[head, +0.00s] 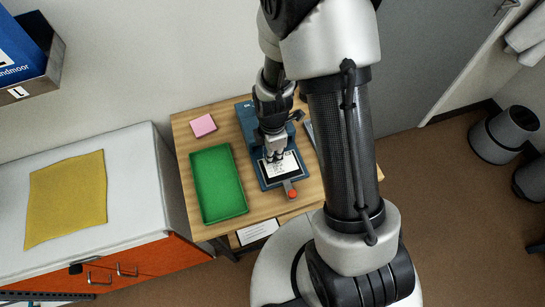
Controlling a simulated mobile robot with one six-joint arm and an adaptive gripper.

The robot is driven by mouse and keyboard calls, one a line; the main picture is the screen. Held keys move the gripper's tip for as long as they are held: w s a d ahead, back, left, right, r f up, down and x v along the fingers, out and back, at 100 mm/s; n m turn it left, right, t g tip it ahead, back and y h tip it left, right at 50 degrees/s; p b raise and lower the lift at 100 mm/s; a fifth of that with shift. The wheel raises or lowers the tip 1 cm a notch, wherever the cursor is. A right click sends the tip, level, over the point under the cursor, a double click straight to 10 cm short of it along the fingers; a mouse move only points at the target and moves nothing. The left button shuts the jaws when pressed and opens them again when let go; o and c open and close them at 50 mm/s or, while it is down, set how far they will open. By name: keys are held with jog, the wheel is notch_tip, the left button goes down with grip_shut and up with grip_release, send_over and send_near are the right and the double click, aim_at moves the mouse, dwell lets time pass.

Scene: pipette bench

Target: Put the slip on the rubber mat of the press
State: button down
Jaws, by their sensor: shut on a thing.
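The slip (286,166) is a small white sheet with dark print on it. My gripper (274,159) points down at its upper left part and is shut on it; the fingertips are small in this view. The press (243,116) is a blue device on the wooden table, with a lever ending in a red knob (292,194) at its front. The slip shows over the dark rubber mat (272,182) of the press. I cannot tell whether it touches the mat or hangs just above. My gripper and arm hide part of the press.
A green tray (218,217) lies left of the press, with a pink pad (204,126) behind it. A white counter (130,165) with a yellow cloth (66,198) stands at the left. A white label (258,232) is at the table's front edge.

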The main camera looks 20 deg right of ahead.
notch_tip(320, 180, down, 2)
jog(key=shift+f, duration=0.1)
jog(key=shift+r, duration=0.2)
jog(key=shift+f, duration=0.1)
jog(key=c, duration=2.1)
grip_release()
jog(key=shift+f+b, duration=0.15)
jog(key=shift+b, duration=0.15)
jog(key=o, duration=0.5)
jog(key=s+r+m+t+p, duration=0.15)
jog(key=r+m, duration=0.25)
jog(key=r, duration=1)
jog(key=s+r+m+t+p, duration=0.1)
jog(key=s+r+m+p, duration=0.25)
jog(key=r, duration=1.05)
jog(key=s+r+m+t, duration=0.2)
jog(key=s+r+m, duration=0.6)
jog(key=s+m, duration=0.2)
jog(key=shift+b, duration=0.4)
